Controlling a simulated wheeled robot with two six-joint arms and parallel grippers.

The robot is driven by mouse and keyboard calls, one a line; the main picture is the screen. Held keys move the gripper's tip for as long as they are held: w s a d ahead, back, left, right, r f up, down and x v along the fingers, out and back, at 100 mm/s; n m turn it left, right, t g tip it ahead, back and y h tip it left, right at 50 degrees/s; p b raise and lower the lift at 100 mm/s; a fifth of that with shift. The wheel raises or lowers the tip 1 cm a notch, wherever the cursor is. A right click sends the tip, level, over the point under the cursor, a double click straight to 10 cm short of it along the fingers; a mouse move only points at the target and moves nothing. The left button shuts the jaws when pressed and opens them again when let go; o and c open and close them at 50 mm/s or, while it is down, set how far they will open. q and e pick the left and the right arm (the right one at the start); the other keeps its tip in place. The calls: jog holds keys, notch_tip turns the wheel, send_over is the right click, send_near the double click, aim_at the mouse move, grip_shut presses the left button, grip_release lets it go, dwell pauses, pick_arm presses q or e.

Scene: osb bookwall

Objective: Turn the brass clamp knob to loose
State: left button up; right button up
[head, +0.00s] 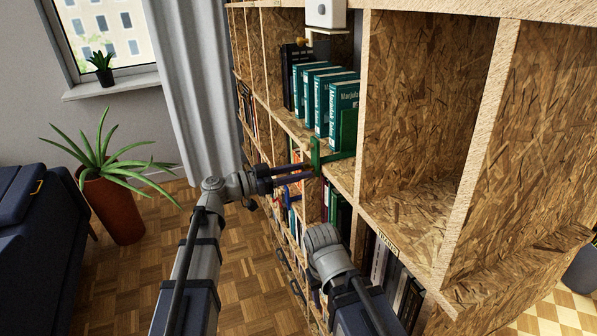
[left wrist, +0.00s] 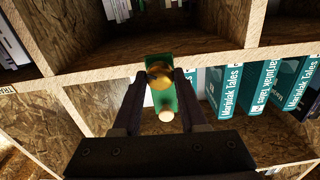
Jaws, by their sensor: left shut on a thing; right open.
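The brass clamp knob (left wrist: 160,76) sits on a green metal clamp (left wrist: 187,104) in the left wrist view. In the head view the green clamp (head: 320,157) is at the shelf's front edge, beside the green bookend. My left gripper (head: 308,172) reaches it from the left. In the left wrist view its two fingers (left wrist: 160,80) are shut on the knob, one at each side. The knob is too small to make out in the head view. My right wrist (head: 325,245) shows lower in the head view, but its gripper fingers are hidden.
Teal and dark books (head: 325,95) stand behind the clamp in the bookwall. The compartment (head: 420,110) to the right is empty. A pale round tip (left wrist: 166,115) shows below the knob. A potted plant (head: 108,195) and dark sofa stand left; parquet floor is open between.

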pick_arm(q)
grip_shut()
jog(key=shift+n, duration=0.4)
jog(key=n, duration=2.3)
jog(key=shift+f, duration=0.1)
dwell(0.4)
